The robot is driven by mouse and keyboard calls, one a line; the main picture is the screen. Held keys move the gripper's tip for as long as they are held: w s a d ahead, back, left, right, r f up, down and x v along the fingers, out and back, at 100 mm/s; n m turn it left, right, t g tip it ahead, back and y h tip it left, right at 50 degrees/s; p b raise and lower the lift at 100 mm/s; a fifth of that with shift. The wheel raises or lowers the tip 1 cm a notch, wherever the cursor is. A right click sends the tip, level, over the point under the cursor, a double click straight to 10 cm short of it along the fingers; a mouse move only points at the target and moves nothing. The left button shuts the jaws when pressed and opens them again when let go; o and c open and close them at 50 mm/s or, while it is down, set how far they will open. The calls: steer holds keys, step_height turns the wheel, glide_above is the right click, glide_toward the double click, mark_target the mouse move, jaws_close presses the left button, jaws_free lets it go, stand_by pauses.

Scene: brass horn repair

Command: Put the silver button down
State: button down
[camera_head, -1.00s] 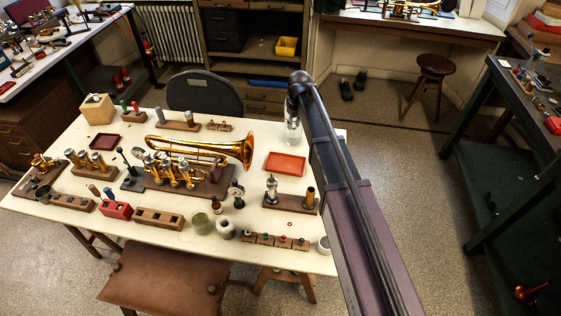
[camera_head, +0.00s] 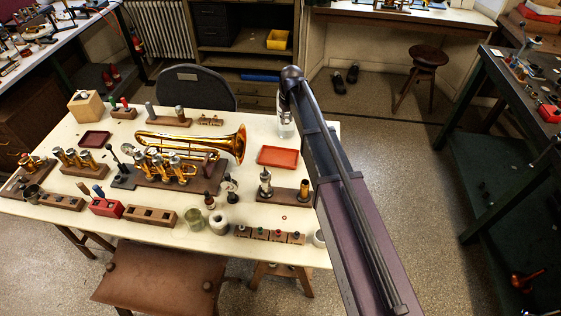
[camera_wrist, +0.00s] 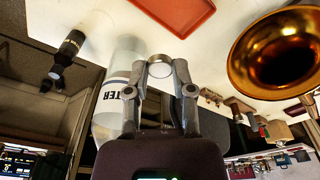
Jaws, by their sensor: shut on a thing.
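In the wrist view the silver button (camera_wrist: 160,66) is a small round disc with a bright rim, pinched between the fingertips of my gripper (camera_wrist: 161,64). My gripper is shut on it and holds it near the clear bottle with dark lettering (camera_wrist: 108,102), which stands behind the left finger. I cannot tell whether the button touches anything else.
The brass trumpet (camera_head: 190,143) lies on a brown stand left of the red tray; its bell (camera_wrist: 280,55) fills the wrist view's right side. A wooden block with upright parts (camera_head: 283,195) is below the tray. A dark red tray (camera_head: 95,138) lies further left.

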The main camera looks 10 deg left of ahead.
step_height(320, 180, down, 10)
steer(key=d+m+b, duration=0.1)
steer(key=m+b, duration=0.2)
steer(key=b, duration=0.6)
steer(key=shift+d+m, duration=0.25)
steer(key=shift+m, duration=0.15)
steer(key=shift+s, duration=0.1)
steer(key=shift+f, duration=0.1)
steer(key=b, duration=0.6)
glide_above(289, 159)
steer(key=f, duration=0.6)
steer(key=shift+s+d+f, duration=0.1)
steer(key=shift+s+d, duration=0.05)
steer(key=shift+s, duration=0.1)
steer(key=shift+f+b, duration=1.85)
steer(key=shift+b, duration=0.25)
steer(key=shift+f, duration=0.15)
